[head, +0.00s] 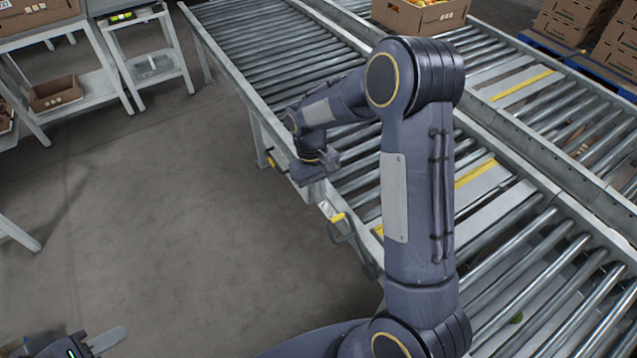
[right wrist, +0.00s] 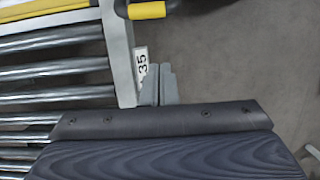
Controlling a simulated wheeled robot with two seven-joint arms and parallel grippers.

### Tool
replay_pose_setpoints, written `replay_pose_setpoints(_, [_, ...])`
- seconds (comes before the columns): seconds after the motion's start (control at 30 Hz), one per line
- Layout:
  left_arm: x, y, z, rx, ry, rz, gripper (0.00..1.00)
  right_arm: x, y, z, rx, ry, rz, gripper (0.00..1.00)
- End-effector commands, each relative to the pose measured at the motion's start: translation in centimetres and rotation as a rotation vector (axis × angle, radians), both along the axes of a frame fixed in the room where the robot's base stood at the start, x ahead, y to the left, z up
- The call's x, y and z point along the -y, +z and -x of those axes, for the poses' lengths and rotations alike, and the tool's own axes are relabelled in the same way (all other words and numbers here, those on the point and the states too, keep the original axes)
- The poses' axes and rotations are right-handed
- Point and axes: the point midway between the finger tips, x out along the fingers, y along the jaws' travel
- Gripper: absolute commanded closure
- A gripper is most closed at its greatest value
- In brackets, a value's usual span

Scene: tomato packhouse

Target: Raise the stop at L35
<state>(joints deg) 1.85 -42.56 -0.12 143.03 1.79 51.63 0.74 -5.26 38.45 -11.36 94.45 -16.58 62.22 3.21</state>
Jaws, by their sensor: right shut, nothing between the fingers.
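The L35 label (right wrist: 141,72) is a white plate on the conveyor's side rail, with "35" readable in the right wrist view. Beside it, a yellow-handled lever (right wrist: 148,10) sticks out from the rail; the lever handle (head: 338,217) also shows in the head view. A yellow-edged plate (head: 476,172) lies across the rollers, partly hidden by my right arm. My right gripper (right wrist: 158,84) is shut and empty beside the label, apart from the yellow handle in the picture. My left gripper (head: 105,340) is at the bottom left, partly cut off; its opening is unclear.
Roller conveyors (head: 270,50) run along the right side, and a second lane (head: 590,150) lies beyond. A carton of tomatoes (head: 420,14) stands on the rollers at the back. Shelving (head: 150,65) stands at the back left. The grey floor (head: 170,200) between is clear.

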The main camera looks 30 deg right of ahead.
Motion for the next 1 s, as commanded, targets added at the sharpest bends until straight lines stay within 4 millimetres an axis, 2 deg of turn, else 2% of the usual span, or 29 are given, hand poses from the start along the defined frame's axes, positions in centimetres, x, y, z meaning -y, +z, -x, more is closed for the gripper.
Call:
replay_pose_setpoints(0.03, [0.0, -0.5, 0.0, 0.0, 0.0, 0.0, 0.64, 0.1, -1.5, 0.4, -0.005, -0.001, 0.001, 1.0])
replay_pose_setpoints(0.1, [0.0, -0.8, 0.0, 0.0, 0.0, 0.0, 0.64, 0.1, -2.9, 0.8, -0.005, -0.001, 0.001, 1.0])
replay_pose_setpoints(0.2, [0.0, -1.1, 0.0, 0.0, 0.0, 0.0, 0.64, 0.1, -4.2, 1.3, -0.002, -0.001, 0.0, 1.0])
replay_pose_setpoints(0.3, [0.0, -0.9, 0.0, -0.001, 0.0, 0.0, 0.64, 0.2, -2.8, 2.7, 0.002, -0.001, 0.0, 1.0])
replay_pose_setpoints(0.5, [0.0, -1.0, 0.0, 0.0, 0.0, 0.0, 0.64, 0.3, -1.8, 4.1, 0.001, 0.0, 0.0, 1.0])
replay_pose_setpoints(1.0, [0.0, -1.0, 0.0, 0.0, 0.0, 0.0, 0.64, 0.3, -1.6, 4.3, 0.008, 0.0, -0.001, 1.0])
